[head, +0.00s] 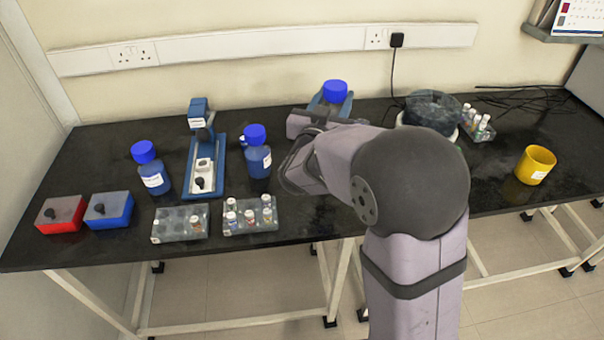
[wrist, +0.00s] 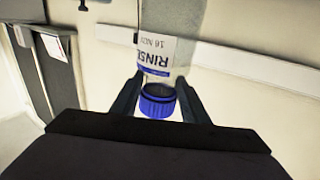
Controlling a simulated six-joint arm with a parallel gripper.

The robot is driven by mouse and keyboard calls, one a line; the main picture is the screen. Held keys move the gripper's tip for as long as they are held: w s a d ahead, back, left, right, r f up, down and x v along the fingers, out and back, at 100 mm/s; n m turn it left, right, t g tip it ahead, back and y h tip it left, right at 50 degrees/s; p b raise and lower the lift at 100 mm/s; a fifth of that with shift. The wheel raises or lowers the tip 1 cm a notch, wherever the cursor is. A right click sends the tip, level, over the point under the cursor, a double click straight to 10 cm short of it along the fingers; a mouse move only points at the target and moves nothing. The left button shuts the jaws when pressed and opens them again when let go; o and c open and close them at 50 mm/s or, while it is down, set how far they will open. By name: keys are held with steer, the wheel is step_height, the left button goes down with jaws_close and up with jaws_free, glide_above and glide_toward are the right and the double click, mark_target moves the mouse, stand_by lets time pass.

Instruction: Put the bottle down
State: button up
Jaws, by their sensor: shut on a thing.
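My gripper (wrist: 157,88) is shut on a bottle with a ribbed blue cap (wrist: 157,100) and a white label (wrist: 156,55) reading "RINSE" and what looks like "16 NOV". The fingers lie on either side near the cap. In the head view the blue cap (head: 335,91) shows behind my arm, near the back of the black bench (head: 300,232). My arm hides most of the bottle and gripper there. Whether the bottle's base touches the bench is hidden.
Two blue bottles (head: 152,172) (head: 257,155) flank a blue-based stand (head: 203,165). Vial racks (head: 180,226) (head: 250,218) lie in front. Red (head: 61,214) and blue (head: 108,209) boxes stand left. A round dark vessel (head: 432,108), vial rack (head: 477,127) and yellow cup (head: 536,165) stand right.

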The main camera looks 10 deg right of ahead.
steer(key=w+a+n+y, duration=0.1)
steer(key=a, duration=0.1)
steer(key=w+a+f+n+t+y, duration=0.1)
steer(key=a, duration=0.1)
steer(key=w+a+y, duration=0.1)
steer(key=a+y, duration=0.1)
steer(key=shift+w+a+f+n+t, duration=0.25)
steer(key=shift+f+n+t, duration=0.05)
steer(key=shift+f+n, duration=0.1)
steer(key=shift+y, duration=0.4)
steer(key=shift+a+f, duration=0.15)
steer(key=shift+f, duration=2.6)
steer(key=shift+a+f, duration=0.15)
steer(key=shift+f, duration=2.6)
steer(key=shift+f, duration=0.2)
steer(key=o, duration=1.4)
steer(key=shift+o, duration=0.2)
